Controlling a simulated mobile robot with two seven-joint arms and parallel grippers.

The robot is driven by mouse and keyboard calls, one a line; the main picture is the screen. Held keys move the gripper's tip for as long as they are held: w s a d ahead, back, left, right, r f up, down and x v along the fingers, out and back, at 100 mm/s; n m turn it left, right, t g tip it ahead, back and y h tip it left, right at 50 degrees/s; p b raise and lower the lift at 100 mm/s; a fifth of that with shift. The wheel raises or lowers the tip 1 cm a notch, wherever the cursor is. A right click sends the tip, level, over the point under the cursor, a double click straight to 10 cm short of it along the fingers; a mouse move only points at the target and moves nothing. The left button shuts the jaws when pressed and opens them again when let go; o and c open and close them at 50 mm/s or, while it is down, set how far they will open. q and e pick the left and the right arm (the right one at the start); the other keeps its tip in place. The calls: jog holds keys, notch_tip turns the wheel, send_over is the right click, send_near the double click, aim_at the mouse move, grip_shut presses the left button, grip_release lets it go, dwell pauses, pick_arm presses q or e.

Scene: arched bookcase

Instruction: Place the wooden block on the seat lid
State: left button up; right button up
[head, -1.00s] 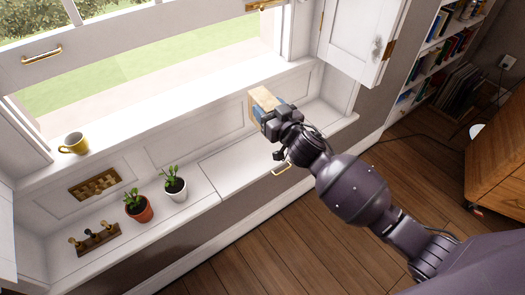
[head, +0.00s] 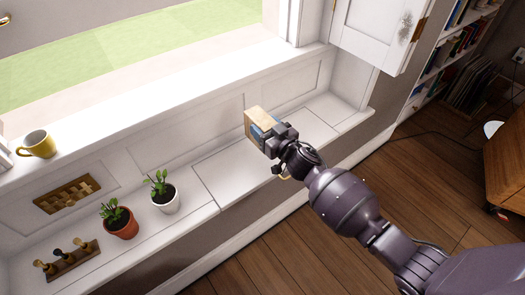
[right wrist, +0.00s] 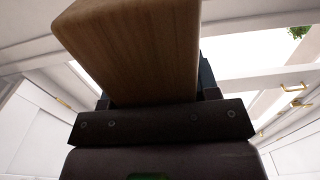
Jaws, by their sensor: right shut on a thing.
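The wooden block (head: 262,116) is light tan and held in my right gripper (head: 264,133), with the blue inner faces of the fingers showing against it. In the right wrist view the block (right wrist: 140,45) fills the upper middle, between the fingers. The seat lid (head: 235,171) is a white panel in the window seat, bounded by thin seams. In the head view the block and gripper overlap the back part of the lid; the gap between block and lid is hard to judge. My left gripper is not in view.
On the seat to the left stand a white-potted plant (head: 163,196), a terracotta-potted plant (head: 119,221) and a wooden peg rack (head: 67,260). A yellow mug (head: 38,144) is on the sill. An open white shutter (head: 376,32) hangs at upper right. The lid's visible surface is bare.

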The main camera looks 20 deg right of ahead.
notch_tip(320, 180, down, 6)
jog(key=shift+b, duration=1.05)
jog(key=shift+f, duration=0.2)
jog(key=shift+f+b, duration=0.4)
notch_tip(320, 180, down, 4)
jog(key=shift+r+b, duration=0.2)
jog(key=shift+b, duration=0.65)
jog(key=shift+r, duration=0.25)
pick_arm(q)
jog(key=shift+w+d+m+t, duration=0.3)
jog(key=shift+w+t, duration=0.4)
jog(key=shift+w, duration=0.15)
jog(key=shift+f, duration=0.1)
pick_arm(e)
jog(key=shift+f, duration=0.1)
jog(key=shift+f, duration=0.15)
jog(key=o, duration=1.1)
jog(key=shift+c, duration=0.2)
